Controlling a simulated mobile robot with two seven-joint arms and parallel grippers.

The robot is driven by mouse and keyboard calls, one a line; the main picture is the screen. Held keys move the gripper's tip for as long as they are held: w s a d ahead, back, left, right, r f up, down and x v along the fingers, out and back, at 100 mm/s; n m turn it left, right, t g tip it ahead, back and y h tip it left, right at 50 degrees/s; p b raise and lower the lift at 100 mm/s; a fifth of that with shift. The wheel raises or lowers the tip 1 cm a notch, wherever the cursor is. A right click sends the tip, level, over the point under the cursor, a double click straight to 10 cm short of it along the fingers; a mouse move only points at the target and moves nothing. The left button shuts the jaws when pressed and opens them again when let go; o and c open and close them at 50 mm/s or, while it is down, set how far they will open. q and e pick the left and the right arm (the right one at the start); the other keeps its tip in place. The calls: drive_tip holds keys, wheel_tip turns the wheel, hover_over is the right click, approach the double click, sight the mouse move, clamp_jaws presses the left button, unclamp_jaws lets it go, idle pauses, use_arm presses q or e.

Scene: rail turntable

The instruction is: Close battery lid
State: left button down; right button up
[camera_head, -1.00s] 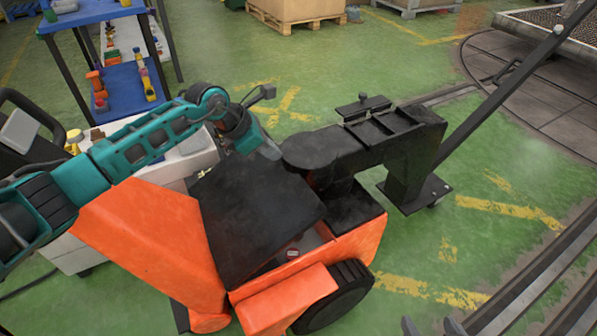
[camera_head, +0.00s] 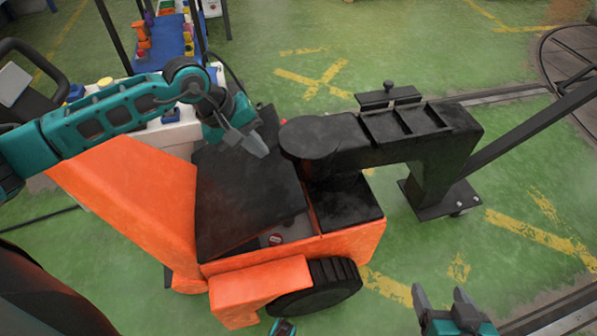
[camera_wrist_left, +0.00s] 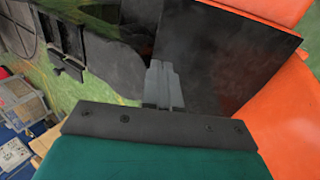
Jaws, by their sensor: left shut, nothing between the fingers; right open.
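The black battery lid (camera_head: 245,200) lies over the top of the orange vehicle (camera_head: 135,195), tilted, with a gap along its front right edge. A light compartment with a small red-and-white part (camera_head: 276,239) shows in that gap. My left gripper (camera_head: 254,146) is shut and empty at the lid's far edge. In the left wrist view its fingers (camera_wrist_left: 162,85) are together beside the lid (camera_wrist_left: 225,60). I cannot tell whether they touch it. My right gripper (camera_head: 443,296) is open and empty at the bottom of the head view, apart from the vehicle.
A black arm-like frame (camera_head: 390,135) with a round end stands right of the lid, close to my left gripper. A black wheel (camera_head: 325,287) is at the vehicle's front. A blue shelf (camera_head: 165,45) stands behind.

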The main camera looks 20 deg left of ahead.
use_arm(q)
drive_tip(key=b, duration=0.3)
approach(296, 184)
drive_tip(key=shift+m, duration=0.3)
drive_tip(key=x, duration=0.7)
use_arm(e)
wheel_tip(296, 184, down, 3)
drive_tip(key=shift+w+a+r, duration=0.1)
